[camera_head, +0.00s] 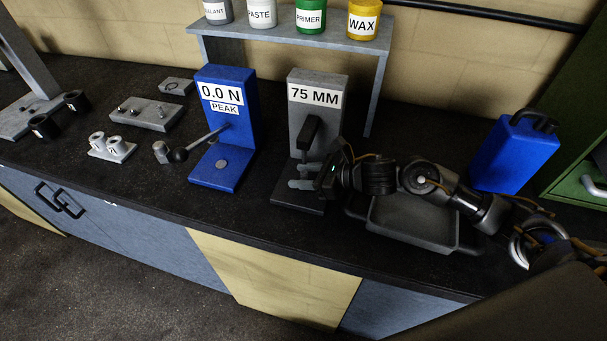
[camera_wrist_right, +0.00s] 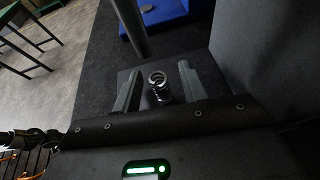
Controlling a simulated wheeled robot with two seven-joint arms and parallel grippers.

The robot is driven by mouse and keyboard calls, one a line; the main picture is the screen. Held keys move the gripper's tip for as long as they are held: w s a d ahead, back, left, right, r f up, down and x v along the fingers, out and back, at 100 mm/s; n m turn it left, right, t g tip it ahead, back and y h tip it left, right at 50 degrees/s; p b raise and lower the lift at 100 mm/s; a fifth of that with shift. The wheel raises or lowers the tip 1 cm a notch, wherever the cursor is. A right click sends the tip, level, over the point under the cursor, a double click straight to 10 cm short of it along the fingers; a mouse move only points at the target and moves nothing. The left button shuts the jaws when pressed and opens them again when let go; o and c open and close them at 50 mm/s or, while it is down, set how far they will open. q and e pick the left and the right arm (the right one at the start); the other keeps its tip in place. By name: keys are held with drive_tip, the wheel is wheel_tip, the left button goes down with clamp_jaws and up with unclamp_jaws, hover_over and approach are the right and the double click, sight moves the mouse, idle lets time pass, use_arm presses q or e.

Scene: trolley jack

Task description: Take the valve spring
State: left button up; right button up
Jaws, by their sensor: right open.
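The valve spring (camera_wrist_right: 158,86) is a small metal coil standing on the dark base of the grey 75 MM stand (camera_head: 317,88). In the right wrist view it stands between the two fingers of my right gripper (camera_wrist_right: 160,72), with a gap on either side. In the head view my right gripper (camera_head: 303,176) reaches in from the right at the front of the stand, with its fingers open and low over the base. The spring cannot be made out in the head view. My left gripper is not in view.
The stand's dark lever (camera_head: 308,134) hangs above the fingers. A blue PEAK stand (camera_head: 228,88) is to the left. A grey tray (camera_head: 412,226) lies under my right arm, and a blue can (camera_head: 512,155) is behind it. A shelf with labelled pots is at the back.

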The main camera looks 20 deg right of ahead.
clamp_jaws()
idle(0.3)
drive_tip(key=shift+r+b, duration=0.5)
drive_tip(key=s+b, duration=0.4)
drive_tip(key=s, duration=0.8)
drive_tip(key=shift+s+a+b, duration=0.15)
drive_tip(key=shift+s+b, duration=0.15)
drive_tip(key=shift+b, duration=0.05)
drive_tip(key=s+p, duration=0.2)
drive_tip(key=s+r+p, duration=0.1)
drive_tip(key=s+p, duration=0.1)
drive_tip(key=shift+a, duration=0.15)
drive_tip(key=shift+s+f+p, duration=0.15)
drive_tip(key=shift+s+p, duration=0.35)
drive_tip(key=shift+s, duration=0.15)
drive_tip(key=shift+f, duration=0.1)
